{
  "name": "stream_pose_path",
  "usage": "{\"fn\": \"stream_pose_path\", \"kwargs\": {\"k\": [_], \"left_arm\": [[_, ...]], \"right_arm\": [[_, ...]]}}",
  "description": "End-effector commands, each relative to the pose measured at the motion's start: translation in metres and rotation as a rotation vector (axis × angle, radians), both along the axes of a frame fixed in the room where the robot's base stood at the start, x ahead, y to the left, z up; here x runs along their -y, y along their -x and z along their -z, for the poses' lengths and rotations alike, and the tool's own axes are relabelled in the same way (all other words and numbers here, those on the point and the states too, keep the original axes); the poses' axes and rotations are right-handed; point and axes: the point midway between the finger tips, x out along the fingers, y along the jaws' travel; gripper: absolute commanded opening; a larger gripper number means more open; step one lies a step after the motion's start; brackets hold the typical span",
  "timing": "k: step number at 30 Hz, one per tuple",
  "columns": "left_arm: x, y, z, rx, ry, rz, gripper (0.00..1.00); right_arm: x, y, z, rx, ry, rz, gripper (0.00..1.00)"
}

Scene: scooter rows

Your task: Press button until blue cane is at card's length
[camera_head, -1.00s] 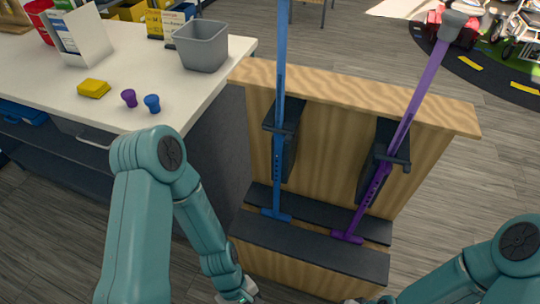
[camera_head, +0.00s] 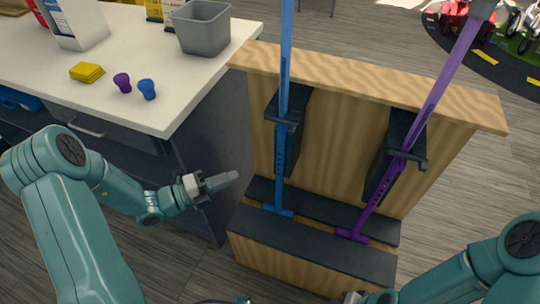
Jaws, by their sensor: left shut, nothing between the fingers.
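The blue cane (camera_head: 287,50) stands upright in the left black holder (camera_head: 291,150) of a wooden stand. Its top is outside the picture. Its blue foot (camera_head: 279,212) is at the stand's lower ledge, and a row of holes shows on its lower shaft. A white folded card (camera_head: 82,28) stands on the white table at the upper left. I cannot make out a button. My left gripper (camera_head: 232,178) is shut and empty, left of the cane and apart from it. My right gripper (camera_head: 350,298) is barely in view at the bottom edge, and its jaws cannot be judged.
A purple cane (camera_head: 430,105) leans in the right holder. The wooden stand (camera_head: 350,85) has a raised back panel. The white table (camera_head: 150,118) holds a grey bin (camera_head: 203,32), a yellow block (camera_head: 87,72), and purple (camera_head: 122,82) and blue (camera_head: 147,89) knob-like pieces.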

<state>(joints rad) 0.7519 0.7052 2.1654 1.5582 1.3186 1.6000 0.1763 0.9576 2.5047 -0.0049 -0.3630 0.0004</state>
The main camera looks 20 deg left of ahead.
Motion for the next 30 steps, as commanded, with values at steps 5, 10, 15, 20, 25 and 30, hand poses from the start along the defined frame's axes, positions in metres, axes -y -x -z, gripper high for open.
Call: {"fn": "stream_pose_path", "kwargs": {"k": [5, 10, 15, 20, 25, 30], "left_arm": [[0.001, 0.001, 0.0, 0.0, 0.0, 0.003, 0.0], [0.006, -0.004, 0.0, 0.0, 0.0, 0.006, 0.0], [0.026, -0.023, -0.001, 0.001, 0.0, 0.011, 0.0], [0.051, -0.049, -0.001, 0.001, 0.0, 0.011, 0.0], [0.077, -0.073, -0.001, 0.0, 0.0, 0.01, 0.0], [0.074, -0.099, 0.0, 0.001, -0.002, 0.006, 0.0]], "right_arm": [[0.0, 0.0, -0.001, 0.0, 0.0, 0.0, 0.43], [0.0, 0.0, -0.001, 0.0, 0.0, 0.0, 0.43], [0.0, 0.0, -0.001, 0.0, 0.0, 0.0, 0.43], [0.0, 0.0, -0.002, 0.0, 0.0, 0.0, 0.43], [0.0, 0.0, -0.004, 0.0, 0.0, 0.0, 0.43], [0.0, 0.0, -0.004, 0.0, 0.0, 0.0, 0.43]]}}
